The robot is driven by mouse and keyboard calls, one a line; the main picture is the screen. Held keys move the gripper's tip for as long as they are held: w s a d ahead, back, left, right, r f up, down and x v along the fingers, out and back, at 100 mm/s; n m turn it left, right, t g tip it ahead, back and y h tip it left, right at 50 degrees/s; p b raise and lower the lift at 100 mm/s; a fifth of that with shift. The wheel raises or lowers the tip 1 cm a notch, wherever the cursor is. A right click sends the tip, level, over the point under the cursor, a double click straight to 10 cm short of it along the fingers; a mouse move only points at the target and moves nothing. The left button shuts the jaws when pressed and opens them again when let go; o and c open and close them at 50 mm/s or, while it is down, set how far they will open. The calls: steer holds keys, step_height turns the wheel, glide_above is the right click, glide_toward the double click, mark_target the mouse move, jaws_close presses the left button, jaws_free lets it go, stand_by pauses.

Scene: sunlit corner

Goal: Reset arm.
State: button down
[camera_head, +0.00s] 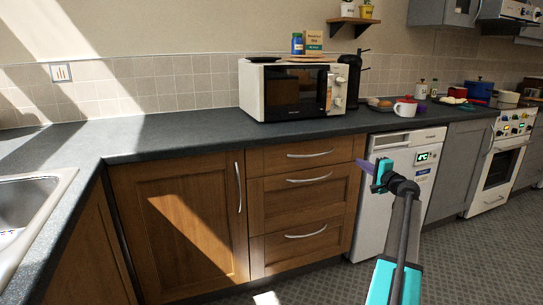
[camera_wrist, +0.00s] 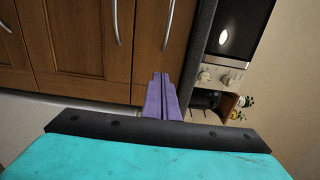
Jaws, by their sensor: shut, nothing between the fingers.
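My gripper (camera_head: 366,166) is at the end of my raised arm, in front of the drawers and the white dishwasher in the head view. Its purple fingers point left. In the wrist view my gripper (camera_wrist: 161,82) shows its two purple fingers close together, shut and empty. Wooden cabinet fronts with metal handles lie beyond the fingertips. Nothing is seen touching the fingers.
A dark counter (camera_head: 190,128) runs along the wall, with a white microwave (camera_head: 255,92) on it. A sink (camera_head: 30,205) is at left. A white dishwasher (camera_head: 400,200) stands behind my arm. Patterned floor is free at lower right.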

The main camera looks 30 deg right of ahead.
steer(key=shift+a, duration=0.1)
steer(key=w+a+f+n+g+y+p, duration=0.25)
steer(key=w+a+f, duration=0.25)
steer(key=a+f, duration=0.5)
steer(key=w+a+f+n+g+y+p, duration=0.1)
steer(key=w+a+f+n+y+p, duration=0.15)
steer(key=w+a+f, duration=0.6)
steer(key=s+a+f+n+g+y+p, duration=0.1)
steer(key=s+a+f+g+p, duration=0.1)
steer(key=a+f, duration=0.5)
steer(key=s+a+f+n+g+y+p, duration=0.1)
steer(key=s+a+f+n+g+p, duration=0.1)
steer(key=a, duration=0.9)
steer(key=s+a+f+n+g+y+p, duration=0.1)
steer(key=s+a+f+g+p, duration=0.1)
steer(key=a+f, duration=0.5)
steer(key=s+a+f+n+g+p, duration=0.35)
steer(key=s+a, duration=0.55)
steer(key=a, duration=0.3)
steer(key=s+a+f+n+g+p, duration=0.2)
steer(key=s+a+f+g+p, duration=0.15)
steer(key=s+a, duration=0.65)
steer(key=s+a+n+g+h+p, duration=0.2)
steer(key=s+a+n+g+p, duration=0.1)
steer(key=s, duration=0.8)
steer(key=s+a+n+g+h+p, duration=0.2)
steer(key=s+a+n+g+p, duration=0.1)
steer(key=s, duration=0.8)
steer(key=shift+s+a, duration=0.35)
steer(key=shift+a, duration=0.15)
